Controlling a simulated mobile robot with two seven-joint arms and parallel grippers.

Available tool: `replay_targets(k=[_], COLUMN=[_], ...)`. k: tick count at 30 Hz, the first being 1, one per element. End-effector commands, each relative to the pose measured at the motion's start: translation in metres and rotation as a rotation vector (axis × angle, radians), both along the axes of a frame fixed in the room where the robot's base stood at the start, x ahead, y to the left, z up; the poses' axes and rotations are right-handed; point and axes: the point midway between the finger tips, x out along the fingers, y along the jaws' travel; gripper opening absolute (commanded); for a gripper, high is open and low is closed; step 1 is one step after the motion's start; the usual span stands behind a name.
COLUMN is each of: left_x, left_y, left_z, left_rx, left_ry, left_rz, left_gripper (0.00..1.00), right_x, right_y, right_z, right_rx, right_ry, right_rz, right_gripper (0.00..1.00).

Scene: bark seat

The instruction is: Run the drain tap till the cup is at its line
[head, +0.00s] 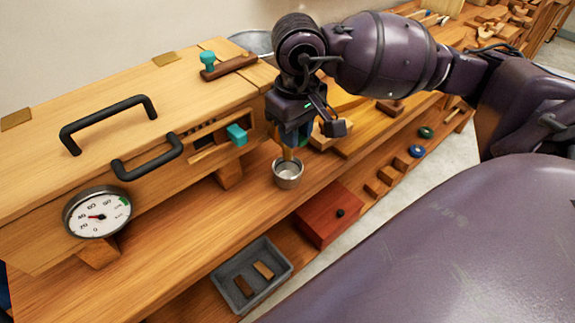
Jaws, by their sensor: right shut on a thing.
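A small metal cup (288,177) stands upright on the wooden bench, near the right end of the wooden box (60,165). My right gripper (290,143) is directly above the cup, pointing down and shut. A short brass-coloured piece, seemingly the drain tap (288,154), shows below its fingers, just over the cup. The gripper hides most of this piece, including how it joins the box. The cup's grey inside shows, but I cannot make out a line or a water level. My left gripper is not in view.
The box has two black handles (108,122), a round dial (97,212) and a teal block (237,134) in a front slot. A grey tray (283,266) with wood pieces and a red-brown box (318,228) sit lower in front. The bench front left of the cup is clear.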

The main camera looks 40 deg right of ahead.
Motion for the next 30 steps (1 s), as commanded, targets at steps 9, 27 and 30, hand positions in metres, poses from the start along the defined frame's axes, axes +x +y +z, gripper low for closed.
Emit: replay_targets(k=[9, 27, 30], left_x=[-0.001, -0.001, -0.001], left_y=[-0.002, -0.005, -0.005], left_z=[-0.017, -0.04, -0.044], left_rx=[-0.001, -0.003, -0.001], left_ry=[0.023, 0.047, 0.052], left_rz=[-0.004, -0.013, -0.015], left_gripper=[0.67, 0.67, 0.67], right_x=[0.005, 0.012, 0.013], right_y=[-0.007, -0.02, -0.022], right_z=[-0.004, -0.003, -0.003], right_rx=[0.0, 0.001, 0.001], right_ry=[0.002, -0.001, -0.001], right_rz=[0.158, 0.482, 0.537], right_gripper=[0.06, 0.06, 0.06])
